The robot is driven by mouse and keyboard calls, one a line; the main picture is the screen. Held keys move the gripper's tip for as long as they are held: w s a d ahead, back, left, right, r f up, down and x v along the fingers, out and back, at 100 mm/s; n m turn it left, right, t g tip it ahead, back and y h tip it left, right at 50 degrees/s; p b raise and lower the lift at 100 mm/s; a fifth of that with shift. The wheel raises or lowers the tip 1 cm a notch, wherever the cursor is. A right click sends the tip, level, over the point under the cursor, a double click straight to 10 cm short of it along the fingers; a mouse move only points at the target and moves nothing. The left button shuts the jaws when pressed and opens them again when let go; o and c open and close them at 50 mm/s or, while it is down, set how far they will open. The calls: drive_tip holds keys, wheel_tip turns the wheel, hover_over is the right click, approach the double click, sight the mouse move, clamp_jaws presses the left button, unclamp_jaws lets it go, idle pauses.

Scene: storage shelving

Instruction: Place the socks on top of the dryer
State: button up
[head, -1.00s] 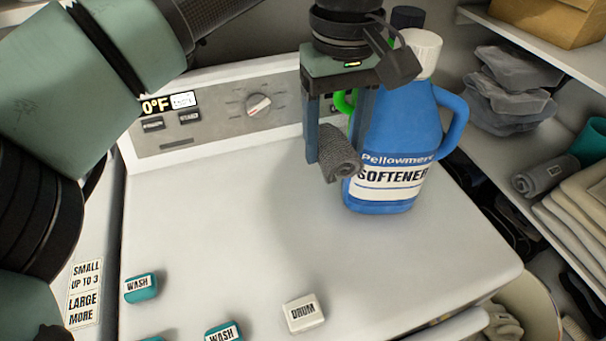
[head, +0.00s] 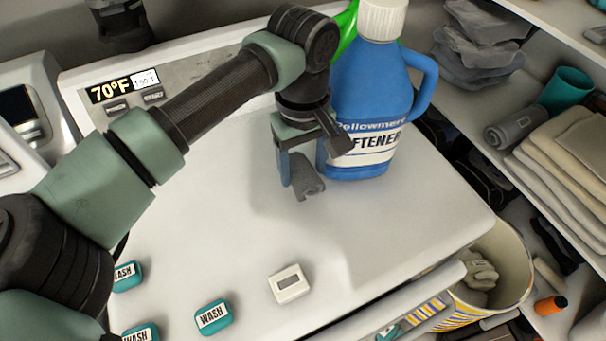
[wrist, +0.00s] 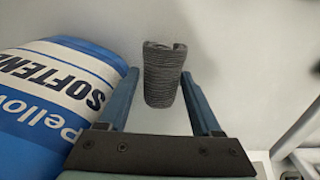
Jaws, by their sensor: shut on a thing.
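The rolled grey socks (head: 308,182) are between the fingers of my gripper (head: 296,182), which is shut on them. In the wrist view the roll (wrist: 162,75) sits between the fingertips (wrist: 163,85). My gripper points down over the white dryer top (head: 390,225), just left of the softener bottle. The socks are low over the dryer's rear middle; I cannot tell whether they touch it. The far finger is partly hidden in the head view.
A blue softener bottle (head: 365,95) stands close to the right of my gripper, a green item behind it. Teal WASH blocks (head: 213,317) and a white block (head: 289,283) lie near the front. Shelves with folded towels (head: 560,160) are at right. The dryer's middle is clear.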

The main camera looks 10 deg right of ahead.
sight(303, 180)
drive_tip(key=shift+f, duration=1.8)
drive_tip(key=shift+f, duration=0.15)
drive_tip(key=o, duration=1.1)
wheel_tip(303, 180, up, 12)
drive_tip(key=shift+r+b, duration=0.2)
drive_tip(key=shift+b, duration=0.35)
